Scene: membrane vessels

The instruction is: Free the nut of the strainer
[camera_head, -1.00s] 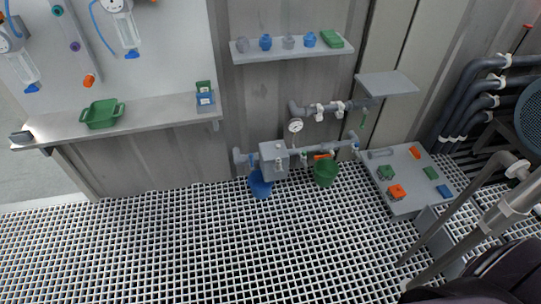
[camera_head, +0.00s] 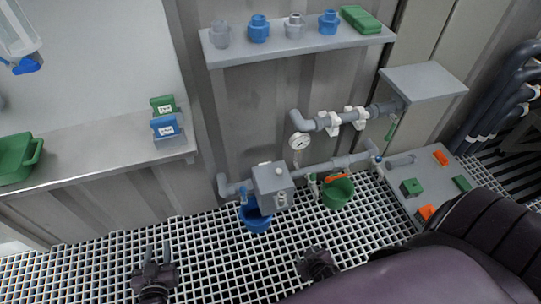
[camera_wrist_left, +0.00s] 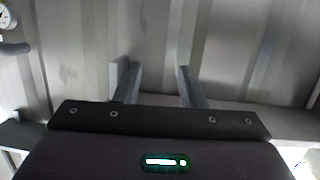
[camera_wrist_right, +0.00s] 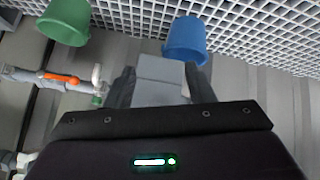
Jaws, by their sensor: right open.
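A grey box-shaped fitting (camera_head: 272,186) with a small round knob on top sits in the lower wall pipe, above a blue bucket (camera_head: 256,218). I take it for the strainer, but cannot tell which part is its nut. My right gripper (camera_head: 316,252) is open and empty, in front of the pipe and apart from it. In the right wrist view the grey fitting (camera_wrist_right: 160,68) shows beyond and between the spread fingers (camera_wrist_right: 160,85). My left gripper (camera_head: 152,254) is open and empty, left of the fitting over the grating; its spread fingers (camera_wrist_left: 157,78) face the wall.
A green bucket (camera_head: 338,193) stands under the pipe beside an orange-handled valve (camera_head: 337,178). A gauge (camera_head: 298,142) and upper pipe (camera_head: 345,121) are above. A shelf (camera_head: 300,47) holds caps and a green box. A low bench (camera_head: 420,205) stands right.

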